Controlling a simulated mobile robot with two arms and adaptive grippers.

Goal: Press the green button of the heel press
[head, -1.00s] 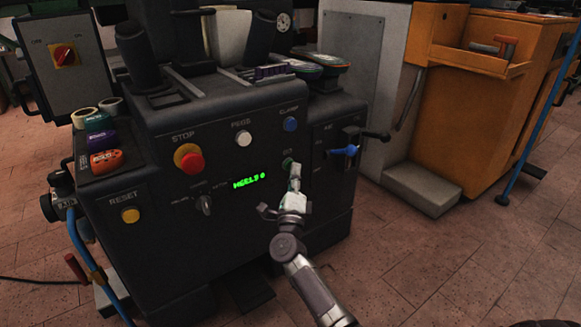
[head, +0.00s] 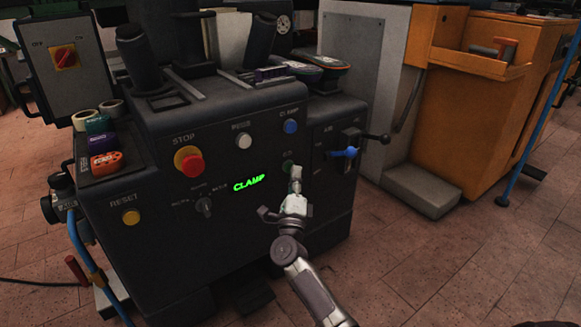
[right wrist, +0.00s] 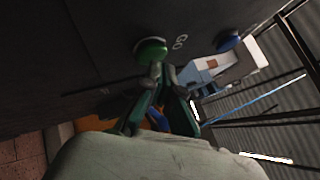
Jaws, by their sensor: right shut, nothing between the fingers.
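The heel press is a dark machine (head: 160,255) with a front panel. Its green button (head: 287,164), labelled GO, sits right of the lit display (head: 249,183), which reads CLAMP in green. My right gripper (head: 295,171) is shut and empty, with its tips just in front of and slightly below the button. In the right wrist view the green button (right wrist: 150,50) shows just past the fingertips (right wrist: 160,72). The tips overlap its edge there; I cannot tell whether they touch it. My left gripper is not in view.
The panel also has a red STOP button (head: 188,160), a white PEGS button (head: 244,141), a blue CLAMP button (head: 290,126) and a yellow RESET button (head: 131,217). A blue-handled lever (head: 347,152) sticks out to the right. An orange cabinet (head: 470,130) stands beyond; the floor in front is open.

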